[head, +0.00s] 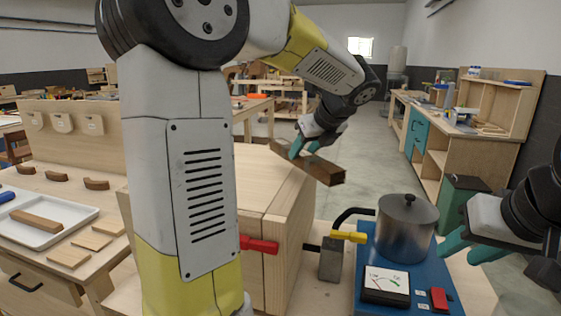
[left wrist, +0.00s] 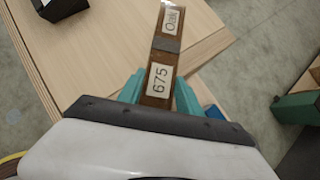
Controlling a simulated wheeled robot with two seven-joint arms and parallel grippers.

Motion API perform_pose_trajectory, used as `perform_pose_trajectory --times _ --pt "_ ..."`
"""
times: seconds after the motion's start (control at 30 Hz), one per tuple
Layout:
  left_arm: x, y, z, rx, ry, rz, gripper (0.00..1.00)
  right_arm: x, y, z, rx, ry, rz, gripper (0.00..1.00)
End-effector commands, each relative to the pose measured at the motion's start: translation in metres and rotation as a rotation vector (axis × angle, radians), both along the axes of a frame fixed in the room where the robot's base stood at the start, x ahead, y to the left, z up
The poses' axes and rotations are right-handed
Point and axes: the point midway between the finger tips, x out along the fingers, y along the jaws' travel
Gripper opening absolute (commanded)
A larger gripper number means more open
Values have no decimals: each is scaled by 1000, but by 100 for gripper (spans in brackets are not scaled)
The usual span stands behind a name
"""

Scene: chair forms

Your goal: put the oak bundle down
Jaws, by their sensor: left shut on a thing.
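The oak bundle (head: 327,172) is a brown wooden bar in the head view, held just above or at the top of the pale wooden box. My left gripper (head: 302,150) is shut on it with teal fingers. In the left wrist view the bundle (left wrist: 163,62) shows labels reading "Oak" and "675" and a dark band, and it lies between the teal fingers (left wrist: 158,90). I cannot tell whether it touches the surface below. My right gripper (head: 462,247) is at the right edge of the head view, with teal fingers; no object shows between them.
A steel pot (head: 407,228) stands on a blue base (head: 370,250) with a gauge. A white tray (head: 45,222) with a wooden piece lies on the left bench.

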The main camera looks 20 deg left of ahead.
Motion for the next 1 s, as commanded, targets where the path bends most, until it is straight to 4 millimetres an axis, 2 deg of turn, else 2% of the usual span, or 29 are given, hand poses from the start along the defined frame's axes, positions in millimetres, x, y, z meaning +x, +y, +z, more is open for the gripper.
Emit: perform_pose_trajectory --times 0.13,0.4,0.6,0.9,1.0 --pt "13 19 -2 0 -1 5 0 0 0 0 0 -1 0 36" --pt "57 77 -9 0 -1 5 0 0 0 0 0 0 0 36" --pt "81 108 -13 0 -2 4 0 0 0 0 0 0 0 36" --pt "96 127 -15 1 -1 3 0 0 0 0 0 0 0 36" --pt "96 127 -31 0 3 0 0 0 0 0 0 0 0 36"
